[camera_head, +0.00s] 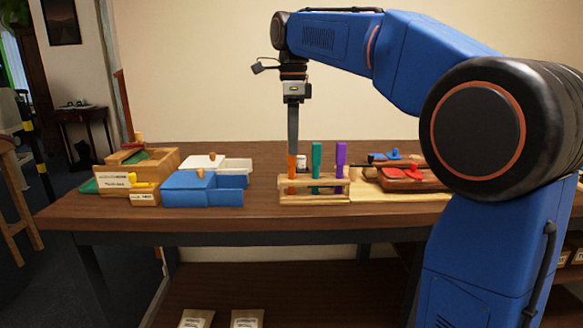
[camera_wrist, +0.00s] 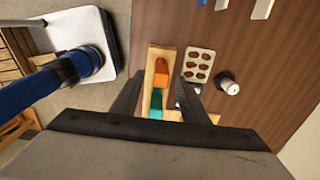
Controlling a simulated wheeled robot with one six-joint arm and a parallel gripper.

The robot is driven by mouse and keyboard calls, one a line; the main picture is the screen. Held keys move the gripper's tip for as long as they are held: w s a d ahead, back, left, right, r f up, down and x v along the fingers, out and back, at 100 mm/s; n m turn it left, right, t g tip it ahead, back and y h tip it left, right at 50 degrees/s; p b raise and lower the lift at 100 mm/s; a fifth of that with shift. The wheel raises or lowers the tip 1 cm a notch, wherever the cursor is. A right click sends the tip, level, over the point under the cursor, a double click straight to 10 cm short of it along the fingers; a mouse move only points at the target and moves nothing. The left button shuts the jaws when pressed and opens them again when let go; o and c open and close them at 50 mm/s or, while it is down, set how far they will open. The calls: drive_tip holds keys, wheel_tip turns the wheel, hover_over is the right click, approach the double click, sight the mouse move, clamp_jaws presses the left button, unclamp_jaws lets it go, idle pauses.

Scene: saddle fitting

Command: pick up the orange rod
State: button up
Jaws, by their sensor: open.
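The orange rod (camera_head: 291,172) stands upright at the left end of a light wooden rack (camera_head: 315,199), beside a teal rod (camera_head: 317,168) and a purple rod (camera_head: 340,165). My gripper (camera_head: 292,150) points straight down directly above the orange rod, its tips close to the rod's top. In the wrist view the open fingers of my gripper (camera_wrist: 161,80) lie either side of the orange rod (camera_wrist: 161,70). The teal rod (camera_wrist: 156,103) shows closer to the gripper body. Whether a finger touches the orange rod cannot be told.
Blue boxes (camera_head: 202,190) and a wooden box (camera_head: 140,168) stand left on the table. A light board (camera_head: 400,196) with a red block (camera_head: 410,181) lies right of the rack. A holed pale plate (camera_wrist: 198,66) and a white cylinder (camera_wrist: 228,84) stand near the rack.

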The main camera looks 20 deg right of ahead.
sight(292, 161)
drive_tip(key=shift+w+a+f, duration=0.1)
drive_tip(key=shift+f, duration=3.5)
drive_tip(key=shift+c, duration=0.6)
clamp_jaws()
